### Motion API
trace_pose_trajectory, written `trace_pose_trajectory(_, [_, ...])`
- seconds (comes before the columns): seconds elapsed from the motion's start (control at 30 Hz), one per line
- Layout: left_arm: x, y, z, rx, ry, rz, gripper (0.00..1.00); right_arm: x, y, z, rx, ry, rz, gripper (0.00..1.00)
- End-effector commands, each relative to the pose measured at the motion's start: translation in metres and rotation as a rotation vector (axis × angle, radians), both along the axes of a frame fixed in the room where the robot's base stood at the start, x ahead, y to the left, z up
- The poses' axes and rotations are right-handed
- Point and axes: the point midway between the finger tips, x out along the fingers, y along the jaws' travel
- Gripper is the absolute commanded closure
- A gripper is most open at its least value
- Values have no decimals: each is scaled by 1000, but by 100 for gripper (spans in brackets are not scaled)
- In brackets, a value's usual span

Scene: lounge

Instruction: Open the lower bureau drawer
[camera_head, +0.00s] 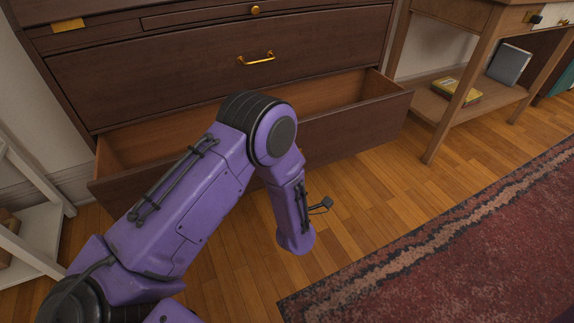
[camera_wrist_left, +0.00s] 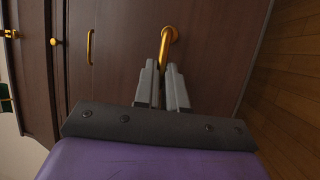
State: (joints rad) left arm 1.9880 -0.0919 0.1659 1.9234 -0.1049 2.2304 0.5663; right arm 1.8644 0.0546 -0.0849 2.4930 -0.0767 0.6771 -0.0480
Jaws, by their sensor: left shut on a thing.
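The bureau's dark wood lower drawer (camera_head: 355,128) stands pulled out in the head view, with its bare interior showing. My purple left arm crosses in front of it. The left gripper is hidden behind the arm in that view. In the left wrist view, my left gripper (camera_wrist_left: 163,88) is shut on the brass lower drawer handle (camera_wrist_left: 168,40), near one end of it. The rest of the handle is partly covered by the fingers. The drawer above, with its brass handle (camera_head: 256,59), is shut. My right gripper is not in view.
A wooden side table (camera_head: 435,150) with a yellow box (camera_head: 456,91) on its shelf stands to the right. A white shelf unit (camera_head: 35,225) is at the left. A red patterned rug (camera_head: 450,255) lies on the floor at front right. Bare floor shows before the drawer.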

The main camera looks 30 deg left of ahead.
Motion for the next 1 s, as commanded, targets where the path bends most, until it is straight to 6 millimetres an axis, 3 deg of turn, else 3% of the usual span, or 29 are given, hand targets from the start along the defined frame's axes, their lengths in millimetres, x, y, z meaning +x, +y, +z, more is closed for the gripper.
trace_pose_trajectory(0.3, [-3,-7,-4,-6,10,-11,100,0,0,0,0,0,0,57])
trace_pose_trajectory(0.33, [-3,-7,-4,-7,11,-12,83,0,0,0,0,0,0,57])
trace_pose_trajectory(0.4, [-3,-7,-4,-6,10,-11,65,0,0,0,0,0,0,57])
trace_pose_trajectory(0.73, [-5,-6,-2,-4,6,-7,65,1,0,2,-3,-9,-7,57])
trace_pose_trajectory(1.0, [-53,-38,-10,-3,11,-15,65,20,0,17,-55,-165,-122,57])
